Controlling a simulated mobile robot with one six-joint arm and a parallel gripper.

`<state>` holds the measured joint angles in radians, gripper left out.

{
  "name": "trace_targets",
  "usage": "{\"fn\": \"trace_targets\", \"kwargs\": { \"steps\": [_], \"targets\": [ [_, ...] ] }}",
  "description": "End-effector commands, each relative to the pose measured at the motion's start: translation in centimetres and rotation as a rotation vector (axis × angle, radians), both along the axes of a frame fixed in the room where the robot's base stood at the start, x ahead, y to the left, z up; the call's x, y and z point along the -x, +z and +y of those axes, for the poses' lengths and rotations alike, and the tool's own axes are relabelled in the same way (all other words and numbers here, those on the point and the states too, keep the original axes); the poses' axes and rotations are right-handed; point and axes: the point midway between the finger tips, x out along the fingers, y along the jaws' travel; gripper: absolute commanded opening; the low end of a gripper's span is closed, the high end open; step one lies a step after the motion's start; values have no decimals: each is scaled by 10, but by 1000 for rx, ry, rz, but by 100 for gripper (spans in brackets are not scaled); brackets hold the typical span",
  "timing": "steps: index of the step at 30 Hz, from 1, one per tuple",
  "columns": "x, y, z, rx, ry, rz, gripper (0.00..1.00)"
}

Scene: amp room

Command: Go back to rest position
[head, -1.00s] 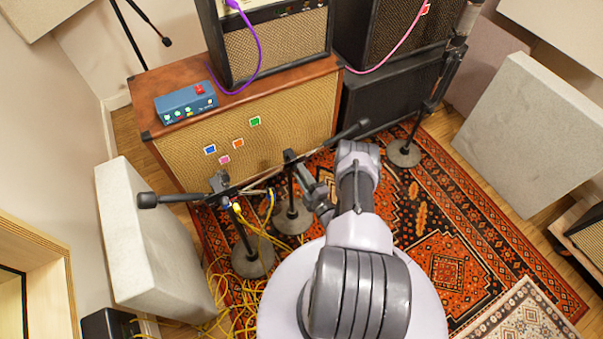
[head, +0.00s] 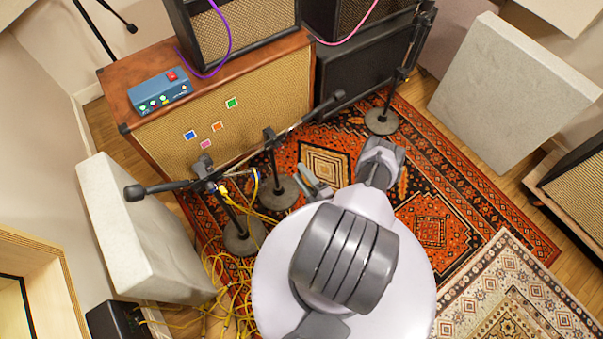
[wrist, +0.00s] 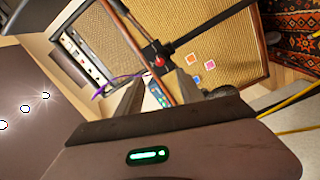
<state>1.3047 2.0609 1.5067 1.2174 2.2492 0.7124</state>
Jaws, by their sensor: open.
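My arm reaches out from the round white top of my body in the head view, its elbow bent. My gripper (head: 316,187) shows small and partly hidden beside the wrist, above the rug and close to the microphone stands. In the wrist view my gripper (wrist: 158,88) has its two grey fingers spread apart, with nothing between them. Behind the fingers are the tan speaker cabinet (wrist: 225,50) and the blue pedal box (wrist: 158,94). The same pedal box (head: 160,91) sits on top of the cabinet (head: 270,105) in the head view.
Microphone stands (head: 240,235) with long booms (head: 290,128) stand between me and the cabinet. Yellow cables (head: 225,285) lie on the floor at left. A pale acoustic panel (head: 140,235) stands at left, another (head: 510,90) at right. The patterned rug (head: 450,205) is open at right.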

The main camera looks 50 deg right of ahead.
Motion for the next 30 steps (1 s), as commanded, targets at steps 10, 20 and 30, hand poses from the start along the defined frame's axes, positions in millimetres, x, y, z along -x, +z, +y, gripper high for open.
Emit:
{"fn": "trace_targets", "kwargs": {
  "steps": [10,20,30],
  "targets": [
    [2,0,1,0,0,0,45],
    [-83,121,8,396,442,-56,45],
    [-103,380,203,1659,1464,-488,45]
  ]
}}
